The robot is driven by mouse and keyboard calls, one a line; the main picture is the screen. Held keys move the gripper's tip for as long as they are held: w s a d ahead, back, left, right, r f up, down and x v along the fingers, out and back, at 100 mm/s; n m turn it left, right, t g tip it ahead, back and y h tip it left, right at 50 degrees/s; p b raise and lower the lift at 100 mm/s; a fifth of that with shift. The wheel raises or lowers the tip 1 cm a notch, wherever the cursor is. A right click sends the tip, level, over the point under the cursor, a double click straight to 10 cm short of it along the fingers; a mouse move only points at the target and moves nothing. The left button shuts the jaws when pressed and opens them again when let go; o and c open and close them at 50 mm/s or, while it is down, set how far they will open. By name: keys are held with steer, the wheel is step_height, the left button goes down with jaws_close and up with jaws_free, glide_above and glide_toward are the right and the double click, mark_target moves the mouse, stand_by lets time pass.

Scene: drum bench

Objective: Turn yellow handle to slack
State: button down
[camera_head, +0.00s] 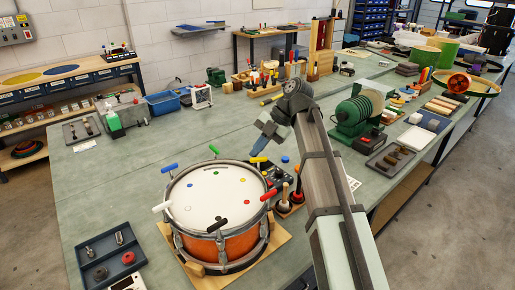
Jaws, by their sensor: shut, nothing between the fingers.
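An orange drum (208,245) with a white head (205,197) stands on a wooden board on the bench. Coloured T-shaped handles stand round its rim: green (214,149), blue (168,168), white (161,207), red (268,195) and black (217,225). A yellow dot (243,181) marks the head at its right back. My gripper (260,149) is shut and empty, pointing down just beyond the right back rim. Whether it touches anything there, I cannot tell.
A dark tray (88,251) with small parts lies left of the drum. Plungers with wooden handles (285,196) stand close to its right. A green grinder-like machine (356,116) is farther right. The bench left of the drum is mostly clear.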

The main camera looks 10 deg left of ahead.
steer(key=w+a+r, duration=0.4)
steer(key=w+r, duration=0.3)
steer(key=w, duration=0.1)
steer(key=shift+a, duration=0.25)
steer(key=c, duration=1.8)
jaws_free()
steer(key=shift+a+r, duration=0.15)
steer(key=shift+r, duration=0.15)
steer(key=shift+o, duration=0.9)
steer(key=shift+f, duration=0.15)
steer(key=o, duration=0.5)
steer(key=s+d+f+m+y, duration=0.1)
steer(key=d+f, duration=0.1)
steer(key=s+d+f+m+g+y, duration=0.1)
steer(key=d+f+m, duration=0.1)
steer(key=d, duration=0.1)
steer(key=d+f+m+y, duration=0.1)
steer(key=d+f+y, duration=0.1)
steer(key=d, duration=0.1)
steer(key=shift+s+m, duration=0.3)
steer(key=shift+s, duration=0.1)
steer(key=shift+c, duration=0.2)
steer(key=m+y, duration=0.6)
steer(key=y, duration=0.1)
glide_toward(258, 158)
steer(key=x, duration=0.9)
steer(key=shift+a+f, duration=0.15)
steer(key=shift+a, duration=0.3)
